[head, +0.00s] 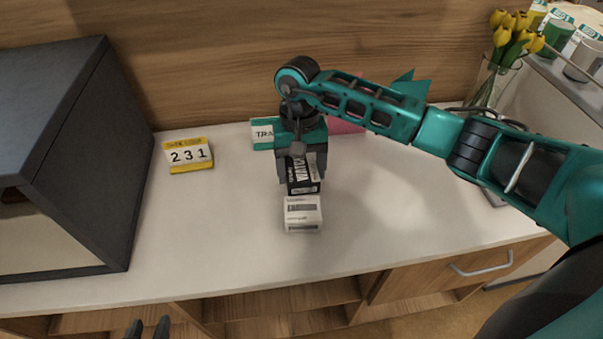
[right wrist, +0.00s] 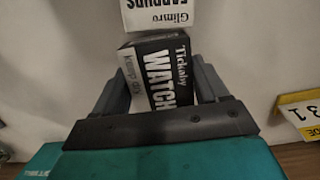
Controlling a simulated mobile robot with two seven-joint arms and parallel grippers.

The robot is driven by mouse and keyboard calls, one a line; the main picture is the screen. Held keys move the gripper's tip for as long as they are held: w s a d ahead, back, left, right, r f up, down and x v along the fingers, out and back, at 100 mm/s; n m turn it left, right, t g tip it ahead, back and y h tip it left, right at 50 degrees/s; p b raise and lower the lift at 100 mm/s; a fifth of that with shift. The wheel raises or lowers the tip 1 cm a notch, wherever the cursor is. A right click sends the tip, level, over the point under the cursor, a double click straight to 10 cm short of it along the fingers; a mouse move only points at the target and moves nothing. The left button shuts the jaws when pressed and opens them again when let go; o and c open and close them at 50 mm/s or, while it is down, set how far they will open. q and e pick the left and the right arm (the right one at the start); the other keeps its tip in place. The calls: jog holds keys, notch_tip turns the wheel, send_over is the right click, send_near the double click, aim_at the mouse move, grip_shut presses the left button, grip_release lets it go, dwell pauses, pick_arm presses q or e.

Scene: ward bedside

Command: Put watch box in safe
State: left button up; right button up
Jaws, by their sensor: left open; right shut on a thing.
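The watch box (head: 302,177) is small and black with white lettering. My right gripper (head: 302,178) is shut on it at the counter's middle, just behind a white box. In the right wrist view the watch box (right wrist: 158,70) sits between the two fingers, its "WATCH" lettering showing. I cannot tell if it touches the counter. The safe (head: 60,160) is a large dark grey box at the left of the counter; its front faces the lower left and its inside is mostly hidden. My left gripper (head: 148,328) is open and empty at the bottom edge, in front of the counter.
A white earbuds box (head: 303,214) stands right in front of the watch box. A yellow code card reading 231 (head: 188,156) stands beside the safe. A green box (head: 263,134) and a pink thing (head: 345,126) lie behind my right gripper. Yellow tulips (head: 516,35) stand at right.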

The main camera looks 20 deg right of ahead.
jog(key=shift+f, duration=1.05)
jog(key=shift+f+b, duration=0.25)
jog(key=shift+b, duration=0.1)
jog(key=o, duration=1.1)
jog(key=shift+r, duration=0.1)
